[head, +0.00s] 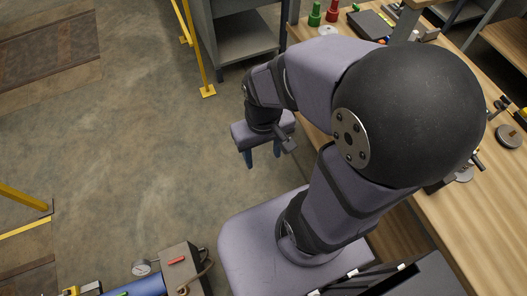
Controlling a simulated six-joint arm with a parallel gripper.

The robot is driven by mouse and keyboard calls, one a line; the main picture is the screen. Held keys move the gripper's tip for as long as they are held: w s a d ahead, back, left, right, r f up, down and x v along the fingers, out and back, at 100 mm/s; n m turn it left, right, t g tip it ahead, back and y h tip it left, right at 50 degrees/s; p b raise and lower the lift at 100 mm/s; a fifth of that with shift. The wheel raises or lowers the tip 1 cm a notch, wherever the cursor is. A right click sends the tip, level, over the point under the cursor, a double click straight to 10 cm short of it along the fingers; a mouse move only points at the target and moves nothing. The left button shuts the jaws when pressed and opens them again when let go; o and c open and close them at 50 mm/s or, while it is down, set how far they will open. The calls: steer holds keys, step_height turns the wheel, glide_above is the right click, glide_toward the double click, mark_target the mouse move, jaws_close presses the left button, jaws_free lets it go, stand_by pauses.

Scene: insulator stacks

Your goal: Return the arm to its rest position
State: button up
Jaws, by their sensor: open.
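My arm rises from its grey base, bends at the large black joint and reaches left past the workbench edge. My gripper (262,158) hangs over the concrete floor with its two dark blue fingers apart. Nothing shows between the fingers. It is to the left of the wooden workbench (490,215) and clear of it. A green piece (314,14) and a red piece (332,11) stand at the bench's far left corner. My arm hides much of the bench.
A grey metal cabinet (245,38) and a yellow post (194,48) stand behind my gripper. Dark discs (508,136) lie on the bench. The floor at left is open.

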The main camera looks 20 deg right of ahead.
step_height(320, 180, up, 4)
steer(key=p, duration=0.3)
steer(key=shift+f, duration=0.25)
